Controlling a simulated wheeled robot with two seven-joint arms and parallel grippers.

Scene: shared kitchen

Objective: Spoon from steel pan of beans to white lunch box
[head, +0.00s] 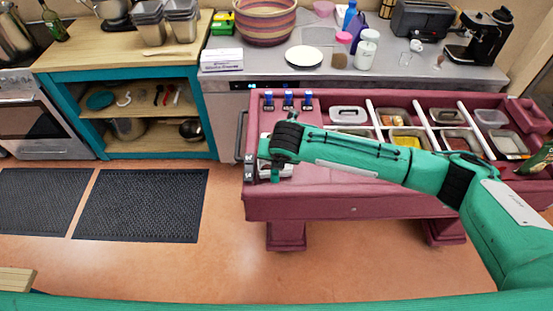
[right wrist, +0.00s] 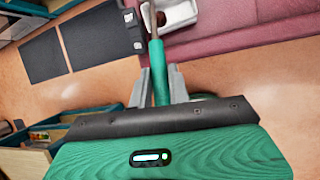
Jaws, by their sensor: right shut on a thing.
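My right gripper (right wrist: 161,75) is shut on the green handle of a spoon (right wrist: 157,58). The spoon's far end is near the top of the right wrist view, at the left side of the white lunch box (right wrist: 184,12). Something dark brown shows in or beside the box, too small to tell. In the head view my right arm reaches left across the burgundy counter, and its gripper covers most of the box (head: 285,171) at the counter's left end. Which inset pan holds the beans I cannot tell. My left gripper is out of view.
The burgundy counter (head: 340,207) has several inset food pans, one with yellow food (head: 405,142), parted by pale dividers. Blue-topped items (head: 287,99) stand at its back left. A steel worktop (head: 275,61) lies behind. The floor with dark mats (head: 140,205) is clear.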

